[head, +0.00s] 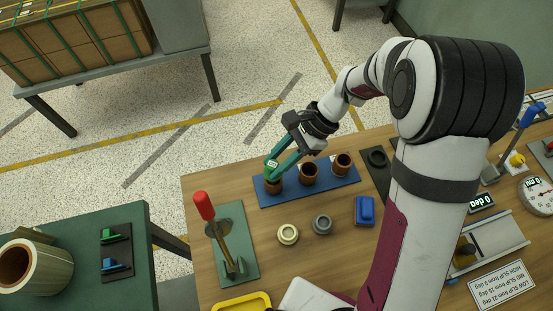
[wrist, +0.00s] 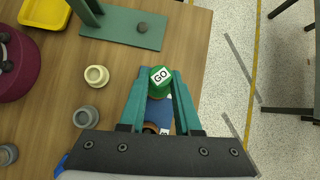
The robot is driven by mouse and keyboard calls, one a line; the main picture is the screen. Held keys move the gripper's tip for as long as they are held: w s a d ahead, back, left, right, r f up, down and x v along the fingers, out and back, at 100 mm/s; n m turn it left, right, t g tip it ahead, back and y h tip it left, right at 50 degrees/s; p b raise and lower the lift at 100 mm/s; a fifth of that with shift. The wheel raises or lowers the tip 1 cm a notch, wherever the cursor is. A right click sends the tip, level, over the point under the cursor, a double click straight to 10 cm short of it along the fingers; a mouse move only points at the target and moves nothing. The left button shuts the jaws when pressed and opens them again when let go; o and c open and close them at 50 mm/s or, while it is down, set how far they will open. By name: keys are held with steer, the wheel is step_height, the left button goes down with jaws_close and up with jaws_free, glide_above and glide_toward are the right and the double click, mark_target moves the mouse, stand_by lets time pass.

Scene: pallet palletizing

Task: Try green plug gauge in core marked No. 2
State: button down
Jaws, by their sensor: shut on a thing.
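The green plug gauge (wrist: 160,79), with a white GO label, is held between my gripper's fingertips (wrist: 158,84). In the head view my gripper (head: 276,164) is shut on it at the mouth of the left core (head: 274,187). I cannot tell whether the gauge is inside the core or just above it. The brown middle core (head: 309,176) and right core (head: 342,164) stand upright beside it on a blue rack (head: 324,188). The core markings are not readable. In the wrist view a brown core (wrist: 150,128) shows partly between my fingers.
A cream ring (head: 288,234), a grey ring (head: 322,224) and a blue block (head: 365,211) lie in front of the rack. A red-handled clamp on a green plate (head: 232,235) stands at left. A yellow tray (head: 243,303) lies at the near edge.

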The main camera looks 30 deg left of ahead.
steer(key=shift+f, duration=0.95)
stand_by(1.1)
stand_by(1.0)
steer(key=shift+r, duration=3.5)
